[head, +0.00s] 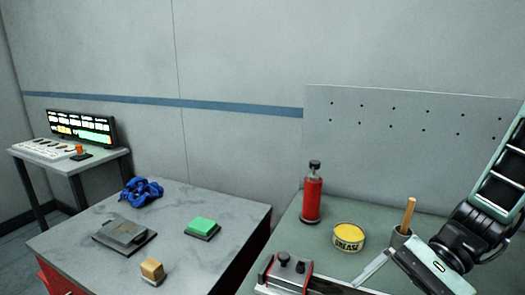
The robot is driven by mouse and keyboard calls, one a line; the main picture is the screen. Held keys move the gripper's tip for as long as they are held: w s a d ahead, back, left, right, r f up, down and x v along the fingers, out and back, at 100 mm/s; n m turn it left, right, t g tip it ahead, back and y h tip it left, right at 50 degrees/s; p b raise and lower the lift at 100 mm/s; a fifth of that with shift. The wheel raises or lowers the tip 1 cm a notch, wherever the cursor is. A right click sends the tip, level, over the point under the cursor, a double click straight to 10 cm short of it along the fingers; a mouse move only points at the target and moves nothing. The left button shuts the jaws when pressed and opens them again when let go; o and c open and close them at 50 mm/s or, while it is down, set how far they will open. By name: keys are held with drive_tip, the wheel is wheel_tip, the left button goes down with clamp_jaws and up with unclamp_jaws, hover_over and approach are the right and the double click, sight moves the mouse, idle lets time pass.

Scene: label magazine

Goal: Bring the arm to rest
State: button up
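My arm enters at the right edge of the head view, with pale green and black links. My gripper (432,268) is at the lower right, low over the green-grey bench (285,243), its pale body tilted.
A red bottle (312,198), a yellow grease tin (348,237) and a red-and-grey fixture (285,272) stand on the bench. A grey table (190,262) at left holds blue cloth (141,191), a green block (201,225), a tan block (152,271) and a dark plate (123,235).

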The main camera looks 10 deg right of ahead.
drive_tip(key=s+a+r+n+t+h, duration=0.1)
drive_tip(key=s+a+n+h, duration=0.1)
drive_tip(key=a+n+h, duration=0.3)
drive_tip(key=s+a+r+n+t+h, duration=0.1)
drive_tip(key=a+n+h, duration=0.4)
drive_tip(key=n, duration=0.8)
drive_tip(key=shift+s+a+r+t+h, duration=0.25)
drive_tip(key=shift+s+t+h, duration=0.3)
drive_tip(key=shift+s, duration=0.55)
